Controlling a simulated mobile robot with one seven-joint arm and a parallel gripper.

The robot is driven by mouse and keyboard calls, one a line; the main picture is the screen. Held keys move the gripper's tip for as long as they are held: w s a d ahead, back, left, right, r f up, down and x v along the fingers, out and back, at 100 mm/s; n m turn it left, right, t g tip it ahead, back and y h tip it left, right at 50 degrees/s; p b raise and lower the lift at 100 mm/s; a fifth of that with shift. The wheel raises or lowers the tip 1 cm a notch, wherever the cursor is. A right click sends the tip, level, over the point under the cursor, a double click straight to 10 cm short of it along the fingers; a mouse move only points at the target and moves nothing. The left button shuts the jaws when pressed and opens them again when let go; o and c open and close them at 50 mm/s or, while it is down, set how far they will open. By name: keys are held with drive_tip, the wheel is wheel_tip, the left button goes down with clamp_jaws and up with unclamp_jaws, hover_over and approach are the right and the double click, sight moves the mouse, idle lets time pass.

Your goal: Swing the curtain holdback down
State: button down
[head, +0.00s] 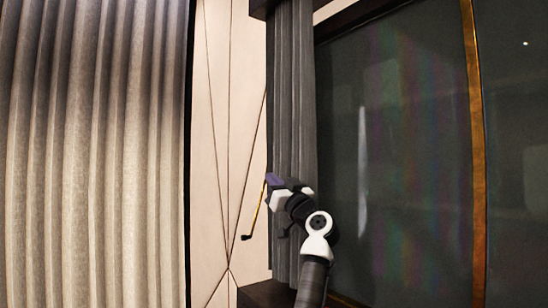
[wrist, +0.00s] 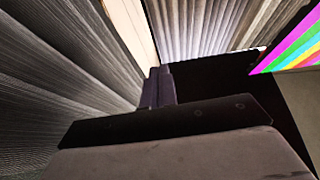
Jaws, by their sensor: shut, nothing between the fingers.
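A thin brass-coloured rod, which looks like the curtain holdback (head: 257,210), slants down and to the left in the head view. Its dark knob end is at the bottom, over the cream panel. Its upper end meets the outline of my gripper (head: 272,181), which hides what lies behind it. I cannot tell whether they touch. My gripper is in front of the dark grey curtain (head: 292,90), near its left edge. In the wrist view the fingers of my gripper (wrist: 157,84) are together with nothing between them. I cannot make out the holdback in that view.
A pale pleated curtain (head: 95,150) fills the left of the head view. Cream panels (head: 225,110) with dark seam lines stand beside the grey curtain. A large dark glossy screen (head: 395,150) with a brass strip (head: 475,150) is on the right. A dark ledge (head: 262,293) runs below.

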wheel_tip(320, 180, up, 7)
drive_tip(key=shift+f+p, duration=0.2)
drive_tip(key=shift+p, duration=0.25)
drive_tip(key=shift+s, duration=0.1)
